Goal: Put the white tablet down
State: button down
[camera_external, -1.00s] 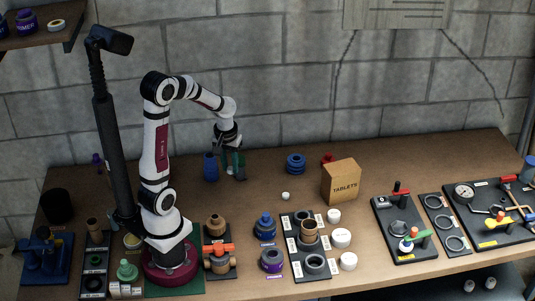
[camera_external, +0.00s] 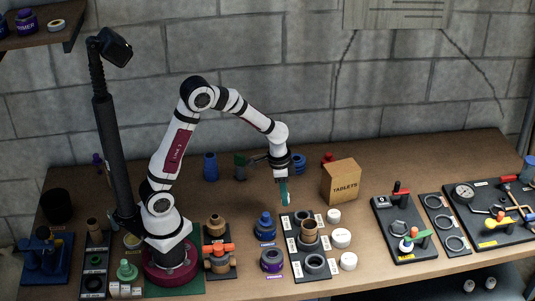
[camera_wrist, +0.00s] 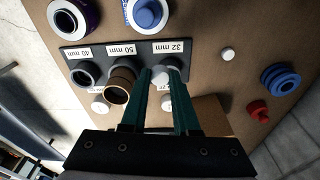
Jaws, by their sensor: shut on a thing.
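The small white tablet (camera_wrist: 159,76) is between the tips of my gripper (camera_wrist: 160,78) in the wrist view. My gripper (camera_external: 285,200) is shut on it and hangs over the bench, left of the tablets box (camera_external: 341,183). A white spot shows at the fingertips in the external view, but I cannot tell there if it is the held tablet or one behind. A second small white tablet (camera_wrist: 228,54) lies on the bench in the wrist view.
The black socket board (camera_external: 297,268) is near the gripper, with a brown ring (camera_external: 309,232) on it. White caps (camera_external: 341,238) stand along its right side. A blue-topped jar (camera_external: 265,228) stands left; blue rings (camera_wrist: 281,79) and a red part (camera_wrist: 258,110) lie behind.

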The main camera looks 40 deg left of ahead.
send_over(278, 205)
notch_tip(278, 205, down, 7)
jog(key=shift+s+f, duration=0.1)
jog(key=shift+f, duration=0.1)
notch_tip(278, 205, down, 4)
jog(key=shift+a+f, duration=0.1)
jog(key=shift+a, duration=0.05)
jog(key=shift+f, duration=0.1)
jog(key=c, duration=0.7)
grip_release()
jog(key=shift+o, duration=0.2)
